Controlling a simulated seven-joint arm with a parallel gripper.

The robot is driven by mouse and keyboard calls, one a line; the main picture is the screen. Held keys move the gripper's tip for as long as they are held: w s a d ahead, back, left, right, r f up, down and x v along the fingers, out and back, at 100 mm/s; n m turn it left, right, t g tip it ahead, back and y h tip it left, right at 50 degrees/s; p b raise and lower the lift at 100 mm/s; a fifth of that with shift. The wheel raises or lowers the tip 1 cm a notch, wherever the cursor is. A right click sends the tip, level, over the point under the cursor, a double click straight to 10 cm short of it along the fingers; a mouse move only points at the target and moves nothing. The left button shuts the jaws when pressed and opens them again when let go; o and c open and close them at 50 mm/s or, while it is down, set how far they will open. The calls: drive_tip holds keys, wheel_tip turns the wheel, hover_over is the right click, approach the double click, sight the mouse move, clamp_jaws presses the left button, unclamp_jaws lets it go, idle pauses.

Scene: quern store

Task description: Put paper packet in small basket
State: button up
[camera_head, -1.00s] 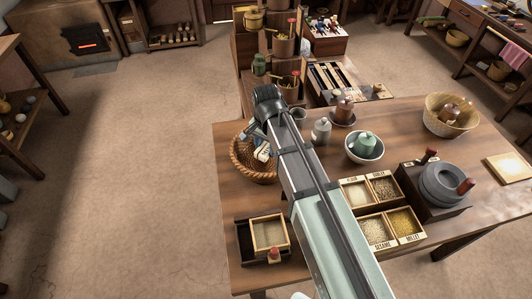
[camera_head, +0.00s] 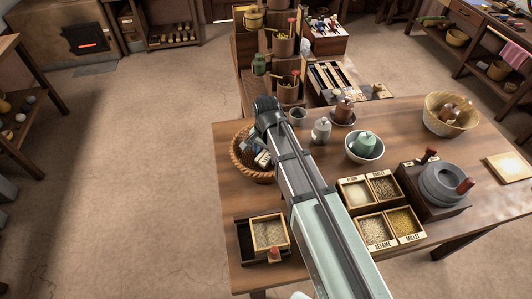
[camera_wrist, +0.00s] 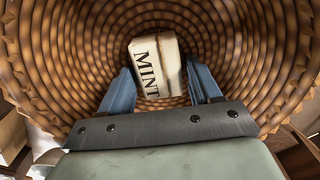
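The paper packet is a cream block marked MINT (camera_wrist: 155,66). It lies inside the round woven small basket (camera_wrist: 240,35), low down by the coiled bottom, in the wrist view. In the head view the basket (camera_head: 238,163) stands at the table's left edge, and a pale bit of the packet (camera_head: 262,158) shows in it. My gripper (camera_wrist: 164,82) points down into the basket. Its blue fingers are spread either side of the packet, with a clear gap on the right and a narrower one on the left. My arm hides the basket's right side in the head view.
A grey lidded jar (camera_head: 321,130), a bowl with a green jar (camera_head: 365,145) and labelled grain boxes (camera_head: 381,208) stand right of my arm. A small wooden tray (camera_head: 268,234) lies nearer. A larger basket (camera_head: 451,115) is at the far right.

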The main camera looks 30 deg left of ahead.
sight(266, 154)
drive_tip(key=shift+o, duration=1)
drive_tip(key=shift+r, duration=0.1)
wheel_tip(266, 154, up, 12)
idle(0.5)
